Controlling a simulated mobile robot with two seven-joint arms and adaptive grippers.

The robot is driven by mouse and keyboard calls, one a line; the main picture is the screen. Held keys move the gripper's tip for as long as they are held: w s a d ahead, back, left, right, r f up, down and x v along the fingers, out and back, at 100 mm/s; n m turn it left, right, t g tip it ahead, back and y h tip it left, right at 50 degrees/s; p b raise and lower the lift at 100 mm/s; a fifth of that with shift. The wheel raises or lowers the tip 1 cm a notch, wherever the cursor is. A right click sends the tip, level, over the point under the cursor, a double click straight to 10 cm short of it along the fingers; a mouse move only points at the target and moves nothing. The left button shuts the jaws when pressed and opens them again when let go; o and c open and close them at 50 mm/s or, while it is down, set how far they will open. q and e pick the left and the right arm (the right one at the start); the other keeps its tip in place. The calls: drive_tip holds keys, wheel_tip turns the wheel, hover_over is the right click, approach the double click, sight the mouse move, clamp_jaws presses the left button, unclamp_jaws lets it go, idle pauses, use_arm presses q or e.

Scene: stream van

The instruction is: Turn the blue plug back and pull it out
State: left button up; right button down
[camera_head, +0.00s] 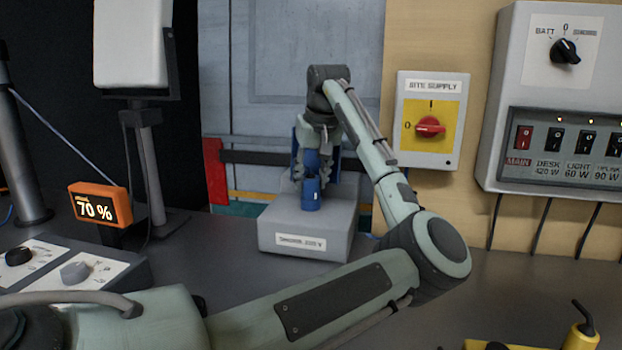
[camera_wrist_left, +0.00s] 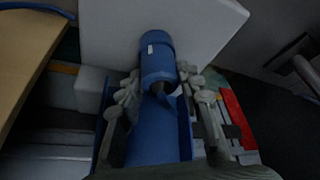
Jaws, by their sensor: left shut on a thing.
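The blue plug (camera_head: 310,190) stands at the grey box (camera_head: 285,246) with a white label on the counter. My left gripper (camera_head: 312,165) reaches down from above and is shut on the plug. In the left wrist view the blue plug (camera_wrist_left: 157,58) lies between the two fingers (camera_wrist_left: 158,92), with the pale box (camera_wrist_left: 205,28) beyond it. A wider blue piece (camera_wrist_left: 158,140) shows nearer the camera between the fingers. I cannot tell how far the plug sits in its socket or how it is turned. My right gripper is not in view.
A switch box (camera_head: 430,145) with a red knob on yellow hangs behind to the right. A larger grey panel (camera_head: 550,90) is further right. An orange display (camera_head: 100,205) reading 70 % stands left. Yellow items (camera_head: 580,338) lie at the front right. The counter right of the box is clear.

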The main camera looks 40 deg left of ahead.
use_arm(q)
clamp_jaws()
drive_tip(key=shift+m+t+h, duration=0.3)
drive_tip(key=shift+m+t, duration=0.3)
drive_tip(key=shift+m, duration=1.1)
drive_tip(key=shift+s+a+m+t+h, duration=0.1)
drive_tip(key=shift+m+t+h, duration=0.25)
drive_tip(key=shift+m, duration=1.25)
drive_tip(key=m+h, duration=0.1)
drive_tip(key=m, duration=0.1)
drive_tip(key=shift+m+t+h, duration=0.25)
drive_tip(key=shift+m, duration=0.15)
